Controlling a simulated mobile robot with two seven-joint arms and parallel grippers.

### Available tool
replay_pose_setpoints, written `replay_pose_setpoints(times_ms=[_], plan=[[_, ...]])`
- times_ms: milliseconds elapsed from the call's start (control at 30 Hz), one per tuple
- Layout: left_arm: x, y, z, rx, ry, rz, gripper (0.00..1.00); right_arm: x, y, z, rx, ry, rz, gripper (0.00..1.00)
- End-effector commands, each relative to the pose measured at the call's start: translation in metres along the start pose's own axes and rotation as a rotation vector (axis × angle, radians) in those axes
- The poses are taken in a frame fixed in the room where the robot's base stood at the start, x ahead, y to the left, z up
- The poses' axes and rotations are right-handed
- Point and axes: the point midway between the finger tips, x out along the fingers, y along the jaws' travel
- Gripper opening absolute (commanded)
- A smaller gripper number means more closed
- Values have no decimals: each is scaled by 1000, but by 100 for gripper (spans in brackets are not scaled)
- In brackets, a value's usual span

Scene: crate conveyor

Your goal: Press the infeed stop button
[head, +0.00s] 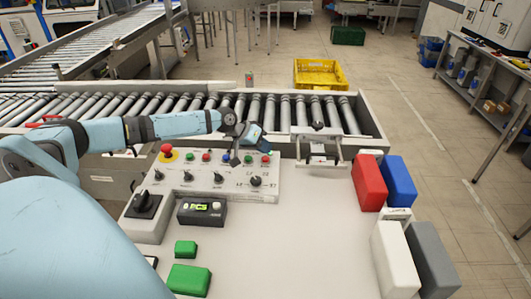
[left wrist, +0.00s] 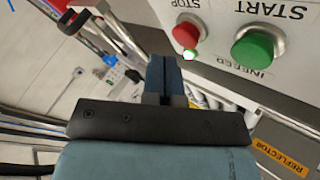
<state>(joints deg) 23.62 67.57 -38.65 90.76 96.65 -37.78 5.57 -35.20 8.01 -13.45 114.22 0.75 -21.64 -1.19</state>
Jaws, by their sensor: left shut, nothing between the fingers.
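The control panel (head: 215,190) stands on the worktop by the roller conveyor. In the left wrist view I see the red STOP button (left wrist: 186,33) beside the green START button (left wrist: 253,48), with the INFEED label upside down next to them. The matching red button (head: 266,159) appears at the panel's right end in the head view. My left gripper (head: 266,150) is shut and empty near that end. Its closed blue fingers (left wrist: 164,75) point close to the red button in the wrist view; contact is not visible. My right gripper is not in view.
A red emergency knob (head: 167,151) and several other switches crowd the panel. A metal gate (head: 320,148) stands at the conveyor edge. Red (head: 369,183) and blue (head: 398,182) blocks are at the right. The yellow crate (head: 320,74) is beyond the rollers. The central worktop is clear.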

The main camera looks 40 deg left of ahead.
Motion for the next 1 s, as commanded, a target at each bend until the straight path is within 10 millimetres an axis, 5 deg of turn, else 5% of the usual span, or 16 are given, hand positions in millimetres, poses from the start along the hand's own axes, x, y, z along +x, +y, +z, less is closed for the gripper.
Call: replay_pose_setpoints(times_ms=[1000], plan=[[8, -6, 6, 0, 0, 0, 0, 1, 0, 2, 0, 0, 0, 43]])
